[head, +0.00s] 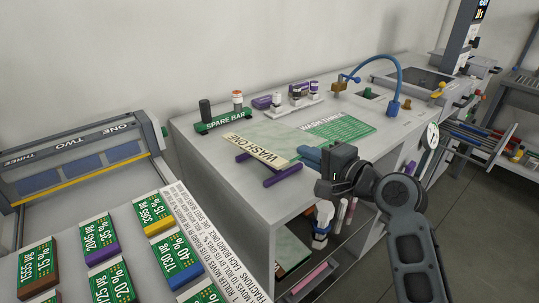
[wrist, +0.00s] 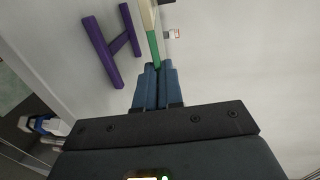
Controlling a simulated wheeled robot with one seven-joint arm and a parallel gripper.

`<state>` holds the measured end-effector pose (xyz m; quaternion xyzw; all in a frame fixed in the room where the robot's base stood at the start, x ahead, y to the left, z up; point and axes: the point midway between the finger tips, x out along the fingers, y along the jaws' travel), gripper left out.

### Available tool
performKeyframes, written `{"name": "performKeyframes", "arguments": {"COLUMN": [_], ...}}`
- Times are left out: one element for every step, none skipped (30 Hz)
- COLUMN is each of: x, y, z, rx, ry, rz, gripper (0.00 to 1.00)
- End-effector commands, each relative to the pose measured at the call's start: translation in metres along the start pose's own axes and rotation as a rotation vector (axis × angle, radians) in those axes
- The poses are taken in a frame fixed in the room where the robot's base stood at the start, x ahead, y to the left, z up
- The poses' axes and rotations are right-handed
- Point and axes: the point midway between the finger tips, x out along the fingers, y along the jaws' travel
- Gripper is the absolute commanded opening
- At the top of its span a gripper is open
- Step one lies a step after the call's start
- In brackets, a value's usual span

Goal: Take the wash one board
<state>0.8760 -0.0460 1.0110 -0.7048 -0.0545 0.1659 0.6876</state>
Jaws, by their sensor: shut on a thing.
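The wash one board (head: 255,149) shows its cream lettered strip in the head view, above a purple stand (head: 283,177). My gripper (head: 302,154) reaches in from the right with blue fingers at the board's right end. In the wrist view my gripper (wrist: 157,72) is shut on the board (wrist: 153,42), seen edge-on as a green and cream strip. The purple stand (wrist: 113,45) is left of the fingers there, apart from them. I cannot tell whether the board still touches the stand.
The green wash three board (head: 340,129) lies on the bench behind my gripper. A spare bar (head: 225,121) and a rack of bottles (head: 293,98) stand at the back. Several fraction boards (head: 185,258) lie at the front left. An open shelf (head: 300,270) is below the bench.

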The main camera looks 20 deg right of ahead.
Motion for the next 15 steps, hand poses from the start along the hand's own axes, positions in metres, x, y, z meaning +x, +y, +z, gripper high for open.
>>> {"name": "performKeyframes", "arguments": {"x": [-0.005,-0.008,-0.011,-0.014,-0.016,-0.019,-0.022,-0.024,-0.028,-0.030,-0.032,-0.035,-0.038,-0.040,-0.042], "y": [-0.006,-0.007,-0.008,-0.009,-0.011,-0.012,-0.013,-0.014,-0.016,-0.017,-0.018,-0.019,-0.020,-0.021,-0.022], "z": [0.000,0.000,0.000,0.000,0.000,0.000,0.000,0.000,0.000,0.000,0.000,0.000,0.000,0.000,0.000], "rx": [-0.001,-0.001,-0.001,-0.001,-0.001,-0.001,-0.001,-0.001,-0.001,-0.001,-0.001,-0.001,-0.001,-0.001,-0.001], "ry": [0.001,0.001,0.002,0.001,0.001,0.001,0.000,0.000,0.000,0.001,0.001,0.001,0.001,0.001,0.001], "rz": [0.000,0.000,0.000,0.000,0.000,-0.001,0.000,0.000,-0.001,-0.001,-0.001,0.000,0.000,0.000,0.000], "gripper": [0.00,0.00,0.00,0.00,0.00,0.00,0.00,0.00,0.00,0.00,0.00,0.00,0.00,0.00,0.00]}}
